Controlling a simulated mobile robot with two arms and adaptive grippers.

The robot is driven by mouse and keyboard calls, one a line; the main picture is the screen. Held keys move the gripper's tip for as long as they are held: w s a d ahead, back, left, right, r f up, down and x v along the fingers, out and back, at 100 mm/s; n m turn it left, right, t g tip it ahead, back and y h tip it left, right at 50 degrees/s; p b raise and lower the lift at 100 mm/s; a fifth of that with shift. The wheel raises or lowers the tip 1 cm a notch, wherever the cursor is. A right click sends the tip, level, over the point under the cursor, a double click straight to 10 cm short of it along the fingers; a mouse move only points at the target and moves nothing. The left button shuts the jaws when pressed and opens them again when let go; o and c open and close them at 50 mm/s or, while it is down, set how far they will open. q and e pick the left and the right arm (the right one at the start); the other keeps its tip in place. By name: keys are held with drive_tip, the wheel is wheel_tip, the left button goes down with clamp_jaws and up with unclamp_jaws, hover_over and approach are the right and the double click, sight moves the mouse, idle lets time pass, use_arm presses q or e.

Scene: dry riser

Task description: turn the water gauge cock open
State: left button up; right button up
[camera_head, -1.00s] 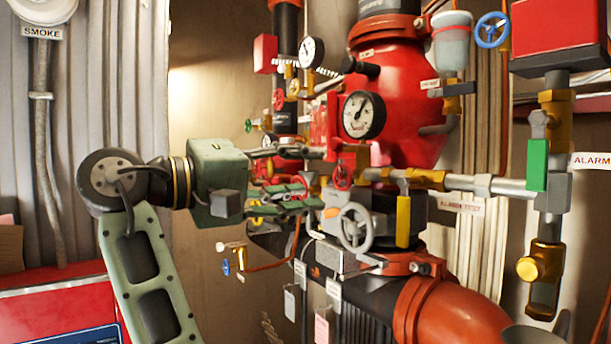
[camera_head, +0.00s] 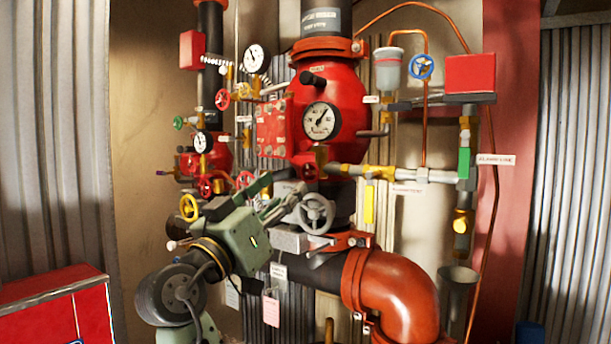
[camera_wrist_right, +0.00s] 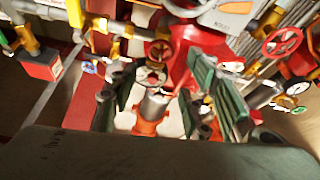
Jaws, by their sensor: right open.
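My right gripper (camera_head: 277,197) is open and empty in the head view, its fingers pointing up and right in front of the red valve body (camera_head: 333,95). In the wrist view the two green fingers (camera_wrist_right: 172,95) stand apart, with valve parts and pipes beyond them. The large round gauge (camera_head: 322,120) is on the front of the valve body, with brass fittings (camera_head: 321,155) below it. A second gauge (camera_head: 256,58) is at upper left and a smaller one (camera_head: 203,142) lower left. I cannot tell which fitting is the water gauge cock. My left gripper is out of view.
A grey handwheel (camera_head: 314,213) is just right of the fingers. A red cabinet (camera_head: 55,308) stands at lower left.

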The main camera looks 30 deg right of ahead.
sight(310, 176)
drive_tip(key=d, duration=0.1)
drive_tip(key=d+p, duration=0.1)
drive_tip(key=d+r+p, duration=0.1)
drive_tip(key=shift+w+d+m, duration=0.25)
drive_tip(key=shift+w+m, duration=0.05)
drive_tip(key=p+x, duration=0.2)
drive_tip(key=x, duration=0.1)
drive_tip(key=shift+w+d+r, duration=0.1)
drive_tip(key=shift+w+d, duration=0.05)
drive_tip(key=shift+d, duration=0.2)
drive_tip(key=shift+w+d+r+p, duration=0.15)
drive_tip(key=shift+w+d+p, duration=0.15)
drive_tip(key=shift+p, duration=0.25)
drive_tip(key=shift+d, duration=0.25)
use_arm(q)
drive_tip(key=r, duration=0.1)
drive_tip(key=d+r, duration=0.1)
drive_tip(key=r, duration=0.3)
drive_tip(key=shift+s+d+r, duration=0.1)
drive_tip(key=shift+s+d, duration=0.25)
